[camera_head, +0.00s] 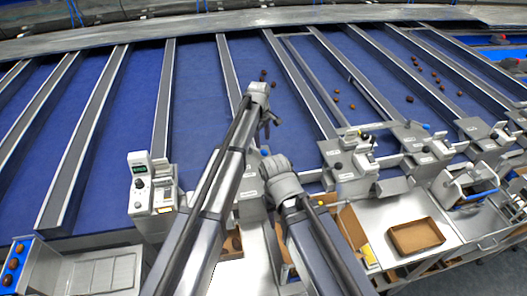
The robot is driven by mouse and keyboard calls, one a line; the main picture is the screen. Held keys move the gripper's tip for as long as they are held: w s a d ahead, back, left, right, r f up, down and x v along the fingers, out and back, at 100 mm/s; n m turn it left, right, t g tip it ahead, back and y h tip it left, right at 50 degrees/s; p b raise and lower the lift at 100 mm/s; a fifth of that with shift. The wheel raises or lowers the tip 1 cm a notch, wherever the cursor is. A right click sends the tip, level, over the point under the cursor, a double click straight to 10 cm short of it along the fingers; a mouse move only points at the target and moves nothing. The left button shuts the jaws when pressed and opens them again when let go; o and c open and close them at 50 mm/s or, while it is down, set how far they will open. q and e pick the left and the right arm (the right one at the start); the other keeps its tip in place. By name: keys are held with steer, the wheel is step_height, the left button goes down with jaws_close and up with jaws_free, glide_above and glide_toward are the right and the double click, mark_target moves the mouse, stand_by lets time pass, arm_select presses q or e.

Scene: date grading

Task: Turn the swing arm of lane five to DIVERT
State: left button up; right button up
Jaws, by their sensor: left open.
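Several lanes on a blue belt run between grey metal dividers in the head view; lane numbers are too small to read. A thin grey bar (313,75) lies lengthwise in one lane right of centre. I cannot tell whether it is lane five's swing arm, nor read any DIVERT mark. A lever with a blue end (426,126) stands at a lane end on the right. My left gripper (269,124) is open, in front of the lane ends near the centre; its fingers are small and dark. My right arm's grey wrist (282,180) is below it; its gripper's fingers are not distinguishable.
A control box with a green display (141,170) stands left of my arms. Grey lane-end units (348,160) line the front edge on the right. A cardboard tray (416,236) sits on a pale shelf. Several brown dates lie on the right lanes.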

mark_target(264, 151)
arm_select(q)
steer(key=f+b, duration=0.6)
steer(key=shift+w+d+f, duration=0.2)
steer(key=shift+f, duration=0.1)
arm_select(e)
step_height(264, 151, down, 7)
steer(key=shift+r, duration=0.2)
arm_select(q)
steer(key=shift+c, duration=0.3)
jaws_close()
stand_by(0.4)
